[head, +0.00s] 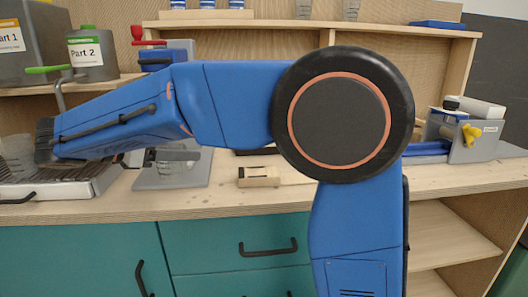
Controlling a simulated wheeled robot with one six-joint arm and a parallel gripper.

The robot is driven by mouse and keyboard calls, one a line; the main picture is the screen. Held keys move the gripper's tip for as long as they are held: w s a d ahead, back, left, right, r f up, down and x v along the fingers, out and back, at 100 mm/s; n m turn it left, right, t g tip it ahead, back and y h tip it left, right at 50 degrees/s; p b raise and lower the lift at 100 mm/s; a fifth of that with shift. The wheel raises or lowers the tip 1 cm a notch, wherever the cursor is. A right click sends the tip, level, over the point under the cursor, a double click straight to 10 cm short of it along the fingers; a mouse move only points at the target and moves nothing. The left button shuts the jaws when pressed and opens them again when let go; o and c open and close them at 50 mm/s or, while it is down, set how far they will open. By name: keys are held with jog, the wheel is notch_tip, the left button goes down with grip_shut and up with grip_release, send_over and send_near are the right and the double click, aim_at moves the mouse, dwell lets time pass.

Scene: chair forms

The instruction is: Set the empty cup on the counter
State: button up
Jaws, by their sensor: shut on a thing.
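My blue arm reaches across the view to the left, and its forearm hides much of what lies behind it. My gripper (178,156) shows just below the forearm, partly hidden. It is shut on a clear cup (178,174), which shows faintly in front of a grey plate. I cannot tell whether the cup touches anything beneath it, and its contents are too faint to make out. The wooden counter (240,203) runs along the front, above teal drawers.
A slatted tray (45,190) with clear cups (16,152) stands at the left. A small wooden block (258,177) lies mid-counter. A grey holder (470,138) with a yellow item stands at the right. Grey canisters (92,55) sit on the upper left shelf. The counter's front strip is clear.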

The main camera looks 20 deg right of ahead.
jog(key=w+d, duration=0.2)
jog(key=d, duration=0.3)
jog(key=w+d, duration=0.2)
jog(key=d, duration=0.4)
jog(key=w+d, duration=0.2)
jog(key=d, duration=0.3)
jog(key=shift+d, duration=0.2)
jog(key=shift+d+f, duration=0.1)
jog(key=shift+f, duration=1.65)
jog(key=shift+f, duration=0.1)
jog(key=o, duration=0.8)
jog(key=v, duration=1.2)
